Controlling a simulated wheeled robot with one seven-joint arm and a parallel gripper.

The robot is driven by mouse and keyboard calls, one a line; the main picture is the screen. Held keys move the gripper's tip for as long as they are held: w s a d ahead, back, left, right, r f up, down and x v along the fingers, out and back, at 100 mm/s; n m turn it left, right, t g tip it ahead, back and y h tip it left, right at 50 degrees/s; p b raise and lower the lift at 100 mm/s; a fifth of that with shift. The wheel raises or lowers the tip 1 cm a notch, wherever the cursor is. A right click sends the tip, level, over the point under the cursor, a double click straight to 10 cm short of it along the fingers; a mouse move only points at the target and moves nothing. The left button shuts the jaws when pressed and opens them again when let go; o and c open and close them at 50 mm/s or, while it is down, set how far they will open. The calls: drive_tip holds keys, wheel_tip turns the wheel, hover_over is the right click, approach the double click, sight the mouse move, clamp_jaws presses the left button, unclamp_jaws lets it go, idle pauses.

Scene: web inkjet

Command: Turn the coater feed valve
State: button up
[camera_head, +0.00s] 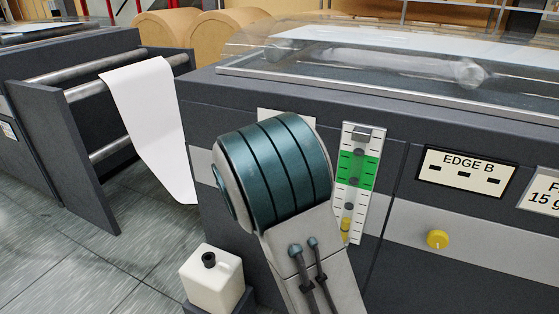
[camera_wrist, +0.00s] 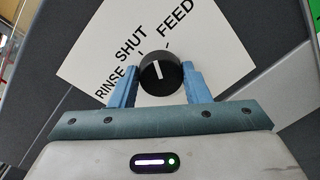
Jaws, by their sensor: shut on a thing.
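The coater feed valve is a round black knob (camera_wrist: 160,72) with a white pointer line, in the wrist view. It sits on a white label plate (camera_wrist: 120,40) marked RINSE, SHUT and FEED. The pointer line aims nearest the SHUT mark. My gripper (camera_wrist: 160,84) is shut on the knob, with one blue finger on each side of it.
A level gauge (camera_head: 357,185) with a green band is right of my arm. A yellow knob (camera_head: 438,240) is under the EDGE B label (camera_head: 465,170). A white bottle (camera_head: 212,278) stands low at the left. White paper (camera_head: 155,115) hangs over rollers.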

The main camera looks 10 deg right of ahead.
drive_tip(key=m+b, duration=0.5)
drive_tip(key=b, duration=0.7)
drive_tip(key=shift+m+y, duration=0.4)
drive_tip(key=o, duration=1)
drive_tip(key=shift+c, duration=0.2)
drive_tip(key=v, duration=1.4)
drive_tip(key=shift+d, duration=0.15)
